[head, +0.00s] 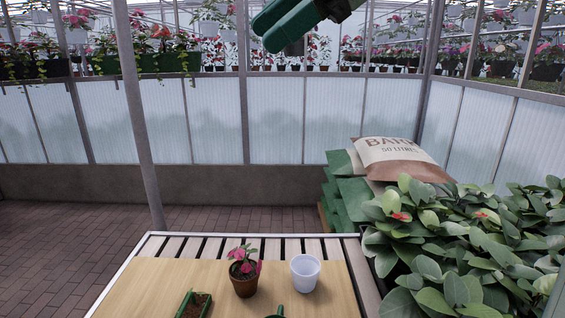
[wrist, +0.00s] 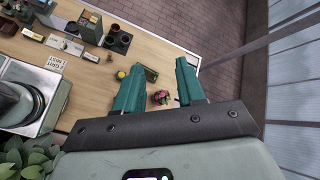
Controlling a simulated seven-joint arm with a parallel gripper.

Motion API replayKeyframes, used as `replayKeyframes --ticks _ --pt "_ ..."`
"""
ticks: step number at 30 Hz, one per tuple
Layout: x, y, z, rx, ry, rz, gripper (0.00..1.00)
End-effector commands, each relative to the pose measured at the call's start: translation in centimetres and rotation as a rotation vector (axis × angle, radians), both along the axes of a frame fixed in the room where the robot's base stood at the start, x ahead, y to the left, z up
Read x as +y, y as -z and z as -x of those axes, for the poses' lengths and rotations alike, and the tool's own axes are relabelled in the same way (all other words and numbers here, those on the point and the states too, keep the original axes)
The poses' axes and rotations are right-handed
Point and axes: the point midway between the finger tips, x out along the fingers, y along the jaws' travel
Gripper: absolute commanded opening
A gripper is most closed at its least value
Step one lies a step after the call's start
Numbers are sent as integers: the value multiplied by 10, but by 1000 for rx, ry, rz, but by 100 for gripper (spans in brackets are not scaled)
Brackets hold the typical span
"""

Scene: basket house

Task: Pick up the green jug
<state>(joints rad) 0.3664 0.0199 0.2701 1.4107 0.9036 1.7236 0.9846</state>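A small part of a dark green rounded thing (head: 275,313) shows at the bottom edge of the head view, right of the potted flower. It may be the green jug, but too little shows to tell. I cannot make out a whole jug in the wrist view, where my left finger covers part of the table. My gripper (head: 264,34) hangs high above the table, at the top of the head view. In the wrist view its two green fingers (wrist: 158,65) stand apart with nothing held between them, pointing over the table.
The wooden table (head: 150,285) bears a pink potted flower (head: 243,277), white cup (head: 305,273) and green soil tray (head: 193,305). Dark pots (wrist: 118,41) and a grey appliance (wrist: 30,95) show in the wrist view. Leafy plants (head: 450,245) and bags (head: 395,160) stand right.

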Motion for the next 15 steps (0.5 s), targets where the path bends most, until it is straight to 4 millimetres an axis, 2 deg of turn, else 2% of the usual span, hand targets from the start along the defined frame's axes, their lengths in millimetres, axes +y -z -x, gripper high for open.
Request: replayKeyframes --ticks 1,3,8,13,15 --pt "-4 -1 -15 92 43 -88 39" --pt "-7 -6 -30 211 90 -202 39" --pt "-25 -18 -61 448 161 -429 39" --pt "-56 -31 -90 676 194 -647 39" --pt "-53 -14 -88 685 193 -646 39"
